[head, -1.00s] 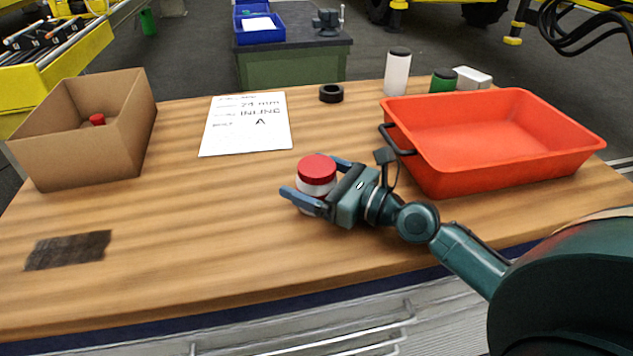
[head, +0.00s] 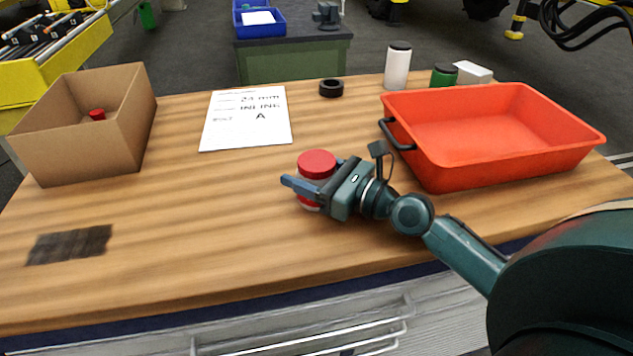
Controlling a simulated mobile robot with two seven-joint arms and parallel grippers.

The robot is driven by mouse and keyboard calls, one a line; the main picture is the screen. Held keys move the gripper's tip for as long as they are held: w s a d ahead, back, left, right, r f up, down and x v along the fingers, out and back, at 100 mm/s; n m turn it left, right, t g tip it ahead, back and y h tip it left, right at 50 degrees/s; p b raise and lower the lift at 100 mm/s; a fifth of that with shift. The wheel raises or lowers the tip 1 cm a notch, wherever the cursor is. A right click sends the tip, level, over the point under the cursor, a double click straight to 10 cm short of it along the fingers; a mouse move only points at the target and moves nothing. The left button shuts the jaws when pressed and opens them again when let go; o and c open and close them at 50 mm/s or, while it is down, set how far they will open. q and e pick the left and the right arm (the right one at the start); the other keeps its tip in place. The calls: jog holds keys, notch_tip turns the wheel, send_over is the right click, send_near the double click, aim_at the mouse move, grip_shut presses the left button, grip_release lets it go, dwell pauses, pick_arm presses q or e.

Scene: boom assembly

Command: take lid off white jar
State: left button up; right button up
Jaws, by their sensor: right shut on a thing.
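The white jar (head: 313,184) with its red lid (head: 317,163) stands upright near the middle of the table. The lid sits on top of the jar. My right gripper (head: 314,173) reaches in from the right and is shut on the jar, with one blue finger in front and one behind, just below the lid. The near finger hides part of the jar's side. My left gripper is not in view.
A red tray (head: 440,176) stands at the right, close to my right arm. A cardboard box (head: 95,150) with a red-topped item is at the left. A paper sheet (head: 245,135), black ring (head: 331,88) and white bottle (head: 398,68) lie or stand farther back. The left front is mostly clear.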

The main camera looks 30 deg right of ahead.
aim_at(309, 157)
jog(key=shift+r, duration=0.45)
notch_tip(309, 157, up, 5)
jog(key=p, duration=0.3)
notch_tip(309, 157, up, 3)
jog(key=shift+r, duration=0.2)
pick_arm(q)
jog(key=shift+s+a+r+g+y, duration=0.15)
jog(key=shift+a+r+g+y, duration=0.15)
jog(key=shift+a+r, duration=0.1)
pick_arm(e)
jog(key=shift+r, duration=0.4)
jog(key=o, duration=0.4)
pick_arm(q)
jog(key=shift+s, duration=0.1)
pick_arm(e)
jog(key=c, duration=0.8)
